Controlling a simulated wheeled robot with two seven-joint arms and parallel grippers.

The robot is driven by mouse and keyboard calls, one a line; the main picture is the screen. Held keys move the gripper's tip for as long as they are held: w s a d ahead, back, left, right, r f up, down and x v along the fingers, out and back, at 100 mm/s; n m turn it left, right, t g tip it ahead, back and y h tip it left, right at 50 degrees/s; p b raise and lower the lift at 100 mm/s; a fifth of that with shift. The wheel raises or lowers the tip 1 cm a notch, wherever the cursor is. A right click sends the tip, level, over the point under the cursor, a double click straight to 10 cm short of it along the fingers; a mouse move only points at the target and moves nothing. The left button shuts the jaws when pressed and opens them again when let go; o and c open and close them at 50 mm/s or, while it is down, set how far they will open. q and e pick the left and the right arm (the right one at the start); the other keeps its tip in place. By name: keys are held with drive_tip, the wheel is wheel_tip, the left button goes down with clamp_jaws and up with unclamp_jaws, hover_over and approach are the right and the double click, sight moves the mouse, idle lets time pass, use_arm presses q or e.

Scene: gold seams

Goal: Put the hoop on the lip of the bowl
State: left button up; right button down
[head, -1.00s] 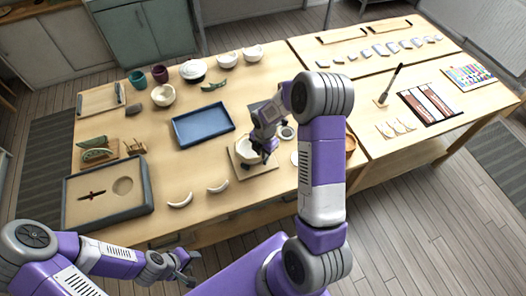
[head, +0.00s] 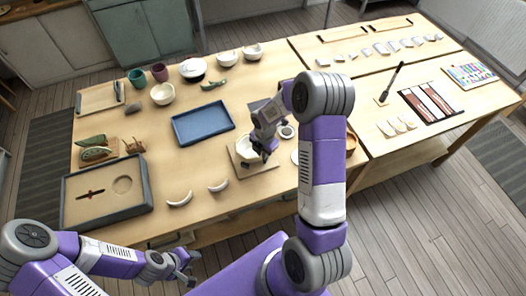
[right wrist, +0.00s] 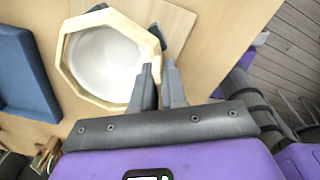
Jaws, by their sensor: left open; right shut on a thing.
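The white bowl (right wrist: 105,62) sits on a wooden board (head: 266,166) near the table's front edge. In the right wrist view, a pale eight-sided hoop (right wrist: 67,75) surrounds the view of the bowl's inside. My right gripper (right wrist: 158,68) is shut on the hoop's near right side. I cannot tell whether the hoop touches the lip or hangs just above it. In the head view, my right gripper (head: 265,152) covers part of the bowl (head: 246,146). My left gripper (head: 187,268) is open and empty, in front of the table's front edge.
A blue tray (head: 203,123) lies left of the board. Two curved white pieces (head: 180,199) lie in front of it. A grey-rimmed tray (head: 148,196) is at the left. Cups and bowls stand at the back.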

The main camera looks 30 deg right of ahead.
drive_tip(key=c, duration=0.6)
unclamp_jaws()
drive_tip(key=shift+r, duration=0.15)
drive_tip(key=shift+r+p, duration=2.35)
drive_tip(key=shift+r, duration=0.55)
